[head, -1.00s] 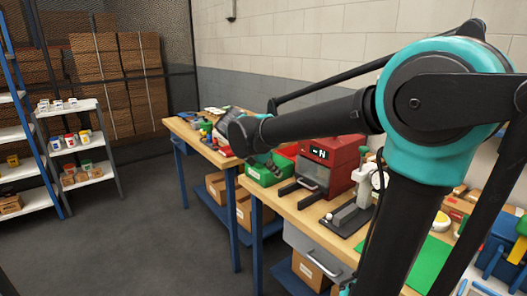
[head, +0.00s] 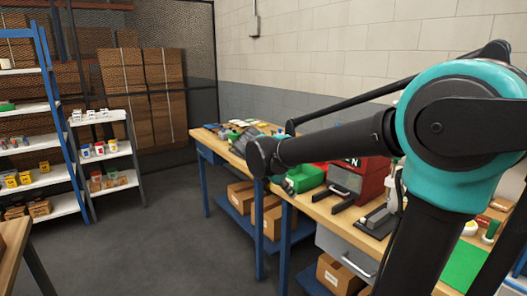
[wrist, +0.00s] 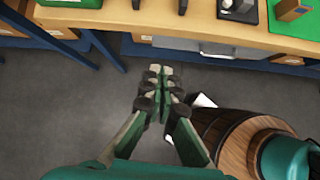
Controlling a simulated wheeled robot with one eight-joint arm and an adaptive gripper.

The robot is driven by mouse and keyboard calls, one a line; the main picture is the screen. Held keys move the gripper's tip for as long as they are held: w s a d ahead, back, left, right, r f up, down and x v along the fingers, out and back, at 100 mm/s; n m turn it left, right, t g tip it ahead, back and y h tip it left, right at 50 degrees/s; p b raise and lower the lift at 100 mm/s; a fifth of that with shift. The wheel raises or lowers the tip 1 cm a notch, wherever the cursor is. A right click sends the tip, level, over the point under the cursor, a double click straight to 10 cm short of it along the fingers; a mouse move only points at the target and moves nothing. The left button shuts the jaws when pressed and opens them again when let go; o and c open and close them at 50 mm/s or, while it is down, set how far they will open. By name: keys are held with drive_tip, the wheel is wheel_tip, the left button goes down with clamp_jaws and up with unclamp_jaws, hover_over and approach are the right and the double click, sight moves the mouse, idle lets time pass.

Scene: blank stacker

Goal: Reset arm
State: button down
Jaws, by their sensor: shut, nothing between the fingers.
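My arm (head: 330,148) reaches across the head view from the right, with a teal joint and black links. My gripper (wrist: 161,70) shows in the wrist view, with its fingertips together and nothing between them. It hangs above the grey floor, in front of the workbench edge. In the head view the gripper itself cannot be made out.
A wooden workbench (head: 322,210) runs along the wall, with a red machine (head: 372,182) and a green bin (head: 305,178) on it. A wooden barrel (wrist: 232,135) stands close at the lower right in the wrist view. Shelves (head: 105,155) stand at the left. The floor (head: 185,235) between is clear.

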drive_tip(key=s+d+f+m+y, duration=0.3)
drive_tip(key=s+d+f+m, duration=0.2)
drive_tip(key=s+f+m, duration=0.4)
drive_tip(key=s+d+f+m+y, duration=0.3)
drive_tip(key=s+d+f+m, duration=0.2)
drive_tip(key=s+f+m, duration=0.4)
drive_tip(key=f+m, duration=0.1)
drive_tip(key=m, duration=0.4)
drive_tip(key=shift+d+f+m, duration=0.15)
drive_tip(key=shift+f+m, duration=0.25)
